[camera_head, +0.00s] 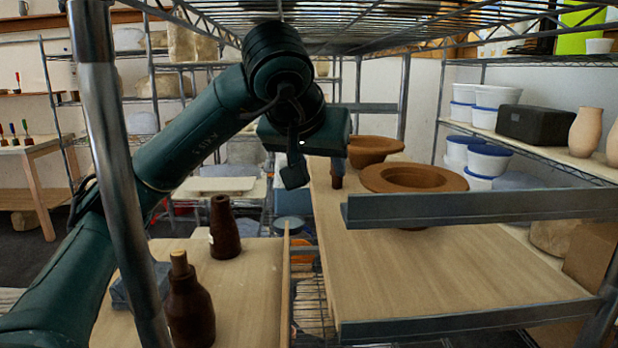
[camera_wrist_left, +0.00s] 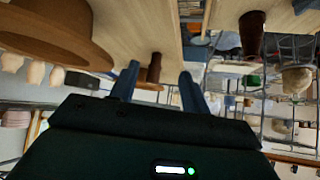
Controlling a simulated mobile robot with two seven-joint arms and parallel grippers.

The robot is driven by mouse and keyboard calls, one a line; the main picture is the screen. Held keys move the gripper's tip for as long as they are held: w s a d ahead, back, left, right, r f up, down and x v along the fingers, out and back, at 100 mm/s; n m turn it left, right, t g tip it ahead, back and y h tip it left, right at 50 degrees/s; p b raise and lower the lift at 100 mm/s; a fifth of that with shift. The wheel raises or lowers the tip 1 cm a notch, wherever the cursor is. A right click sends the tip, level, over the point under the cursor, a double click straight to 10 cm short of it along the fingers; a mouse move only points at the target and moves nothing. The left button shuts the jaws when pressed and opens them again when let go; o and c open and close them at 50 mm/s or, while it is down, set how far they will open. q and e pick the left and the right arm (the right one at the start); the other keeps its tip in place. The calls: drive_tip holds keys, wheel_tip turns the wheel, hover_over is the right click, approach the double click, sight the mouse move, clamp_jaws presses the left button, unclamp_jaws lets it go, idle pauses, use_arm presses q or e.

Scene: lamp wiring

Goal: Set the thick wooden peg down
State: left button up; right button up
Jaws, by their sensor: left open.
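A light wooden peg (camera_head: 179,263) stands upright in the neck of a dark brown bottle (camera_head: 190,308) on the left board, at the front in the head view. My left gripper (camera_head: 312,178) is open, up and to the right of that peg and apart from it. In the left wrist view its two fingers (camera_wrist_left: 157,82) are spread with a gap between them. A brown bottle (camera_wrist_left: 155,68) shows beyond the gap; I see nothing gripped. In the head view it is partly hidden behind the gripper (camera_head: 337,172). My right gripper is not in view.
A second brown bottle (camera_head: 224,228) stands behind the first. A grey-blue block (camera_head: 128,288) lies beside it. A metal post (camera_head: 112,170) and a shelf rail (camera_head: 480,207) cross the view. Wide brown bowls (camera_head: 413,178) stand on the right board (camera_head: 450,265), whose front is clear.

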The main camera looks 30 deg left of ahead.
use_arm(q)
drive_tip(key=shift+s+d, duration=0.3)
drive_tip(key=shift+s, duration=0.75)
drive_tip(key=shift+s+d, duration=0.25)
drive_tip(key=shift+s, duration=0.8)
